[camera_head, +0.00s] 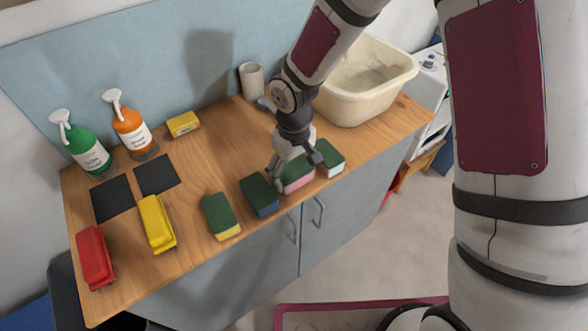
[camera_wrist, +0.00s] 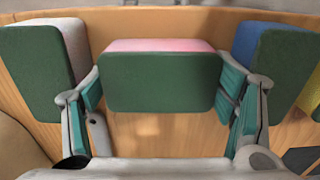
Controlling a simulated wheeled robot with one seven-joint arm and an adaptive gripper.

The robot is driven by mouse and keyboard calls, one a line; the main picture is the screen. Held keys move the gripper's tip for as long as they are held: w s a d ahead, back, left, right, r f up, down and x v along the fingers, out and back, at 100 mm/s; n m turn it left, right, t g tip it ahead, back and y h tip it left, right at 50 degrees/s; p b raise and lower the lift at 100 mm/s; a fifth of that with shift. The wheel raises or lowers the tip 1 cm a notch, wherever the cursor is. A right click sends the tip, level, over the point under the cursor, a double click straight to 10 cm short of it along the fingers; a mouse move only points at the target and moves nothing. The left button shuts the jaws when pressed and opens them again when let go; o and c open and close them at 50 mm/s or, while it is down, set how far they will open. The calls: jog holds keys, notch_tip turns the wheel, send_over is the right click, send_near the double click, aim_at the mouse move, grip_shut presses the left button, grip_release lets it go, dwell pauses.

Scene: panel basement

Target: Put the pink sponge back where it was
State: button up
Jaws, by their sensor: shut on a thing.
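The pink sponge (camera_head: 299,184) with a dark green scouring side is at the counter's front edge, between the blue and white sponges. In the wrist view its green face (camera_wrist: 162,84) fills the middle, with a pink strip above. My gripper (camera_head: 296,166) is over it from above, its two fingers on the sponge's opposite sides; in the wrist view the gripper (camera_wrist: 162,98) has a teal pad at each end of the sponge. It is shut on the pink sponge. Whether the sponge's underside touches the wood cannot be told.
The white sponge (camera_head: 329,159) is close on the right, the blue sponge (camera_head: 260,196) close on the left, then the yellow sponge (camera_head: 221,216). A cream basin (camera_head: 362,104) stands behind right, a cup (camera_head: 251,81) behind. The counter's middle (camera_head: 215,155) is clear.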

aim_at(294, 169)
jog(key=o, duration=0.8)
notch_tip(294, 169, up, 12)
jog(key=s+d+r+m+t, duration=0.1)
jog(key=s+d+r+m, duration=0.15)
jog(key=d+r, duration=0.4)
jog(key=s+d+r+m+t, duration=0.1)
jog(key=s+d+r+t, duration=0.1)
jog(key=s+d+r, duration=0.4)
jog(key=shift+s+d+r+m+t+b, duration=0.1)
jog(key=shift+s+d+r+m+t, duration=0.4)
jog(key=shift+s+d+r, duration=0.8)
jog(key=shift+s+d+r+m+t+b, duration=0.25)
jog(key=shift+s+d+r+m, duration=0.35)
jog(key=shift+s, duration=1.35)
jog(key=shift+s+d+r+m+t, duration=0.5)
jog(key=shift+s+d+r, duration=0.4)
jog(key=shift+s, duration=0.7)
